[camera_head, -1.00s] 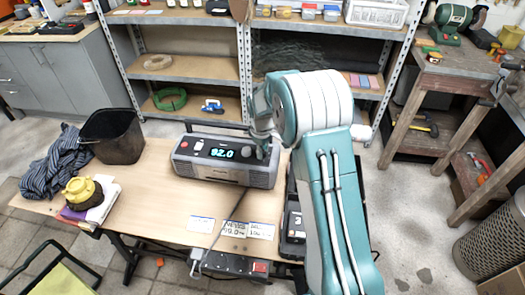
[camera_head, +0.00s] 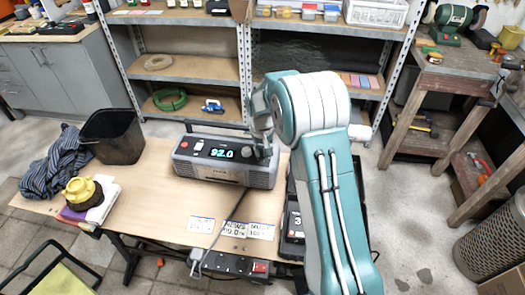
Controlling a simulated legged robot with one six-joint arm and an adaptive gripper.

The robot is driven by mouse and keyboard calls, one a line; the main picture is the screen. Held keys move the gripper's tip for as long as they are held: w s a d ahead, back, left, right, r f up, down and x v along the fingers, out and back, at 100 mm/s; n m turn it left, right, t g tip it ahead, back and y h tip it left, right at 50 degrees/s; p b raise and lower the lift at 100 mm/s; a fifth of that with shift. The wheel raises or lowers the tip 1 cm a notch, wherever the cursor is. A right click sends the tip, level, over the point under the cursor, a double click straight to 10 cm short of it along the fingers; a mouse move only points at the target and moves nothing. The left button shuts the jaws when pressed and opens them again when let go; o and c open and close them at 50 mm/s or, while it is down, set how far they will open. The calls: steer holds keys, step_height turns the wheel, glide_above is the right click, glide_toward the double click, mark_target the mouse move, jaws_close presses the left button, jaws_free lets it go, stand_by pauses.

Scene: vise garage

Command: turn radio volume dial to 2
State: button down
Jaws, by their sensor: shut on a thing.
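The grey radio (camera_head: 222,172) stands upright on the wooden table, its lit blue display (camera_head: 221,153) reading what looks like 92.0. A dark round dial (camera_head: 246,152) shows on its top panel, right of the display. My gripper (camera_head: 264,150) reaches down at the right end of the radio's top panel, shut. The part between its fingers is hidden, probably the volume dial at that end. The dial's number cannot be read.
The wooden table (camera_head: 160,190) also holds a black bin (camera_head: 112,137), a striped cloth (camera_head: 55,165), a yellow-capped thing (camera_head: 79,189) and paper cards (camera_head: 236,229). A dark case (camera_head: 294,225) lies right of the cards. Metal shelves (camera_head: 190,68) stand behind.

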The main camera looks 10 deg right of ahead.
steer(key=shift+s+f+m, duration=0.1)
steer(key=shift+f+m, duration=0.1)
steer(key=shift+m, duration=0.6)
steer(key=shift+c, duration=2.2)
jaws_free()
steer(key=shift+a, duration=0.1)
steer(key=shift+r, duration=0.1)
step_height(320, 180, up, 12)
steer(key=shift+a, duration=0.3)
